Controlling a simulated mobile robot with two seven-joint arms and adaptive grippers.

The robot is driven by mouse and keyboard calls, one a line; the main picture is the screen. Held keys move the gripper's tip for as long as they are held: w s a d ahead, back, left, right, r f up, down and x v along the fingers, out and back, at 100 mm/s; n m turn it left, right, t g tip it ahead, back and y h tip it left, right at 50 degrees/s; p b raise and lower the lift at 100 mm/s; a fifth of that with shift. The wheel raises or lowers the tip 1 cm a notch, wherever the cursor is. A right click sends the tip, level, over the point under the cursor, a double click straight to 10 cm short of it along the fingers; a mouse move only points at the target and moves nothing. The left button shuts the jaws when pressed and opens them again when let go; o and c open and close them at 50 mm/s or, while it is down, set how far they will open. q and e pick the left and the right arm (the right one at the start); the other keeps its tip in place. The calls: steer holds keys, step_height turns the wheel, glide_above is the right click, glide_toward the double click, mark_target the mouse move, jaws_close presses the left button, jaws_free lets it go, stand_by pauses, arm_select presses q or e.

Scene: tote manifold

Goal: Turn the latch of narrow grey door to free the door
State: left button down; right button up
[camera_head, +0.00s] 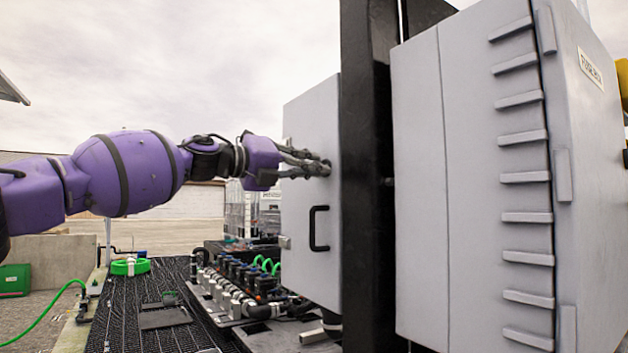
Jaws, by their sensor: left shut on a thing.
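The narrow grey door (312,120) is a pale upright panel left of a black post, with a black bar handle (314,228) on its lower face. It looks closed. My purple left arm reaches in from the left, and its gripper (322,168) is at the door face above the handle. Its fingers are shut on the latch, which they mostly hide, so I cannot tell how far it is turned. My right gripper is out of view.
A black post (366,200) stands just right of the door, and a large grey ribbed cabinet (490,180) fills the right side. Pipes and valves (245,285) sit low below the door. A green hose coil (130,266) lies on the dark grating (125,310).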

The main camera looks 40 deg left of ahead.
arm_select(q)
steer(key=shift+w+f+m+b, duration=0.1)
steer(key=shift+f+m+b, duration=0.1)
steer(key=shift+m+b, duration=0.6)
steer(key=m, duration=0.3)
steer(key=shift+b, duration=0.4)
steer(key=m, duration=0.2)
steer(key=shift+r+m+b, duration=0.15)
steer(key=shift+m+b, duration=0.15)
steer(key=shift+b, duration=0.1)
steer(key=m, duration=0.2)
steer(key=shift+m, duration=0.3)
steer(key=shift+r+m, duration=0.1)
steer(key=shift+m, duration=0.2)
steer(key=shift+b, duration=0.3)
steer(key=c, duration=1.8)
jaws_free()
